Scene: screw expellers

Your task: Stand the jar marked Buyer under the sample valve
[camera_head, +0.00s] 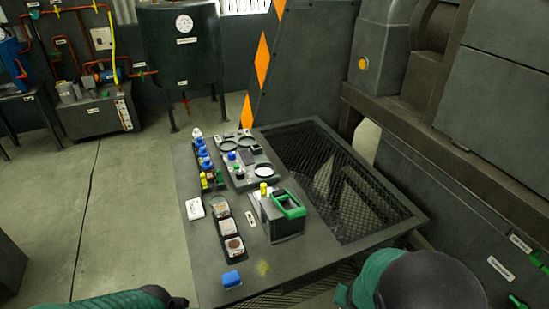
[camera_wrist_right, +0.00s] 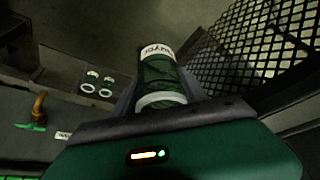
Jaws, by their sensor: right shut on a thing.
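The jar (camera_wrist_right: 162,72) is dark green with a pale ring at its near end and a white label partly reading "uyer". It shows in the right wrist view, between the fingers of my right gripper (camera_wrist_right: 160,92), which is shut on it. A small orange-brown spout with a green handle (camera_wrist_right: 38,108), which looks like a valve, is at the left of that view, apart from the jar. The head view shows neither this jar nor my gripper fingers; only parts of my arms show at its bottom edge.
Two small pale-ringed jars (camera_wrist_right: 98,82) stand on a ledge left of the held jar. Black mesh (camera_wrist_right: 245,45) is close on the right. In the head view, a table (camera_head: 210,285) carries bottles, trays and a green-handled device (camera_head: 289,205). Open floor (camera_head: 110,210) lies left of it.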

